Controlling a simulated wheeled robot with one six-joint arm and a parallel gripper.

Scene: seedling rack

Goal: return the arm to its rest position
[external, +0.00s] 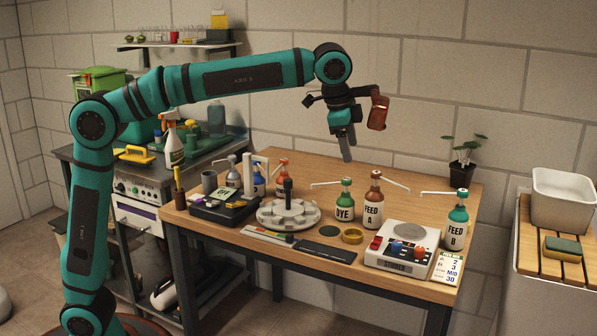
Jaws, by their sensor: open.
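My arm reaches from the left of the external view across and above the wooden bench (345,255). Its upper link is close to level and the wrist bends down at the right end. My gripper (346,152) hangs above the back of the bench, pointing down, open. It is apart from everything on the bench, and no held object shows between its fingers. A reddish-brown part (378,112) shows beside the wrist; I cannot tell what it is. The fingers are small and partly overlap in this view.
Below stand the DYE bottle (344,207), FEED A bottle (373,205), FEED B bottle (457,225), a stirrer (400,249) and a round grey rack (288,215). A potted seedling (463,170) stands at the back right. A spray bottle (173,148) is near my arm's left side.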

